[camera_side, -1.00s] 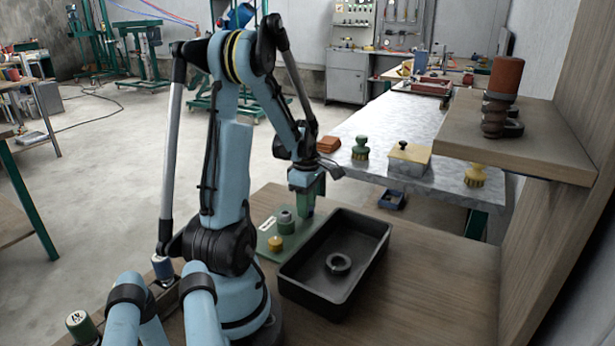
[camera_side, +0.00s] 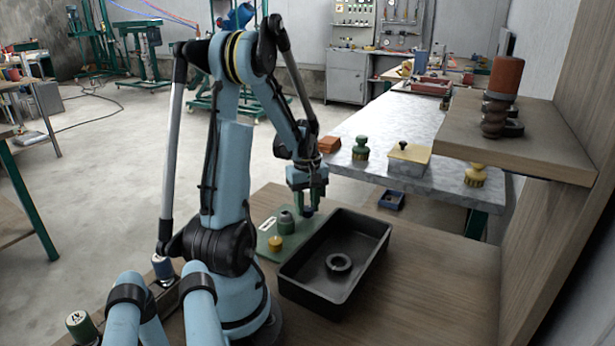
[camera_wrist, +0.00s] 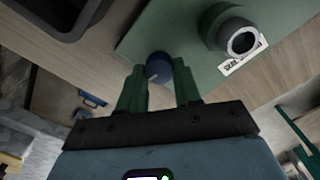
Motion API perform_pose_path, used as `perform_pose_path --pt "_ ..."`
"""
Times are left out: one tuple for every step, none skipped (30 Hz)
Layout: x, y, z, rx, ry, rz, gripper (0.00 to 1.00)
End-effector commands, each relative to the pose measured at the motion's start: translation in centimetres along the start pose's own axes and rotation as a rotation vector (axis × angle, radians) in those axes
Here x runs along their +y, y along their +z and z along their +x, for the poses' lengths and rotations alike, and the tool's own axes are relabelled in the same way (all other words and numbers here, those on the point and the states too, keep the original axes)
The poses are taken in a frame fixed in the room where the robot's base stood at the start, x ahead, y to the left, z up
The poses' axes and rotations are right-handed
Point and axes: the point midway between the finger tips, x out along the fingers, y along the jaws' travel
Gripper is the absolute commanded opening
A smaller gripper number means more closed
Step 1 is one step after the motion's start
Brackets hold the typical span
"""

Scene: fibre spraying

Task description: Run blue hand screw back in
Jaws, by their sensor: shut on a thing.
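The blue hand screw (camera_wrist: 158,66) stands at the edge of the green plate (camera_wrist: 200,75), between the green fingers of my gripper (camera_wrist: 159,85) in the wrist view. My gripper is shut on it. In the side view my gripper (camera_side: 308,200) points down at the far end of the green plate (camera_side: 268,243), with the blue screw's head (camera_side: 308,211) just below the fingertips. How deep the screw sits cannot be seen.
A black tray (camera_side: 372,232) holding a dark ring (camera_side: 338,263) stands right beside the plate. A wooden shelf (camera_side: 520,140) and a grey stone bench (camera_side: 372,128) with several knobs lie to the right. A white label (camera_side: 268,224) is on the plate.

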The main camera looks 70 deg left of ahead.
Motion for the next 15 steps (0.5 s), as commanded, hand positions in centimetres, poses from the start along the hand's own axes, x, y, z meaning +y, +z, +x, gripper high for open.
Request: perform_pose_path --pt "0.02 0.05 0.04 -0.001 0.0 0.044 0.03" --pt "0.03 0.05 0.04 -0.001 0.0 0.072 0.03" --pt "0.04 0.05 0.04 -0.001 0.0 0.11 0.03" --pt "0.05 0.06 0.05 -0.001 0.0 0.139 0.03" --pt "0.06 0.06 0.05 -0.001 0.0 0.167 0.03" --pt "0.07 0.06 0.05 -0.001 0.0 0.205 0.03" --pt "0.08 0.06 0.05 -0.001 0.0 0.234 0.03" --pt "0.09 0.07 0.05 -0.001 0.0 0.262 0.03" --pt "0.1 0.07 0.05 -0.001 0.0 0.3 0.03" --pt "0.11 0.08 0.05 -0.001 0.0 0.329 0.03" --pt "0.11 0.08 0.05 -0.001 0.0 0.357 0.03" --pt "0.13 0.08 0.05 -0.001 0.0 0.395 0.03" --pt "0.13 0.09 0.05 -0.001 0.0 0.424 0.03" --pt "0.14 0.09 0.06 -0.001 0.0 0.452 0.03" --pt "0.15 0.1 0.06 -0.001 0.0 0.49 0.03"
